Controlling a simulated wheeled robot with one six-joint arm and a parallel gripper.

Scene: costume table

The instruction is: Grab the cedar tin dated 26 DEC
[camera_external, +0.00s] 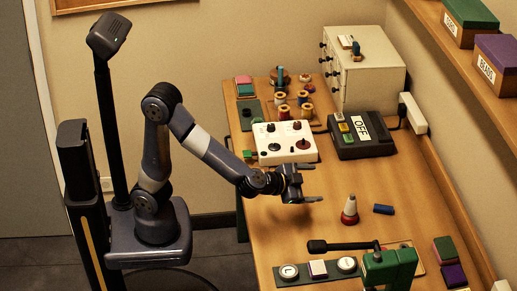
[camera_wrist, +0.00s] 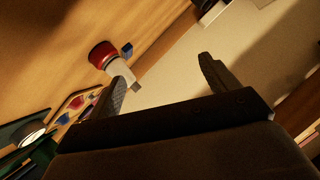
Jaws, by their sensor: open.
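My gripper (camera_external: 309,183) is open and empty above the middle of the table; its two fingers also show in the wrist view (camera_wrist: 164,73). No label reading 26 DEC is legible, so I cannot tell which thing is the cedar tin. In the wrist view one pale round top (camera_wrist: 31,133) shows at the lower left. My gripper is apart from all of these.
A red-and-white cone (camera_external: 350,210) and a blue cylinder (camera_external: 383,209) stand and lie right of my gripper. A green machine (camera_external: 390,267) with a black arm is beside the strip. A white control box (camera_external: 285,142) and black OFF box (camera_external: 360,136) are behind.

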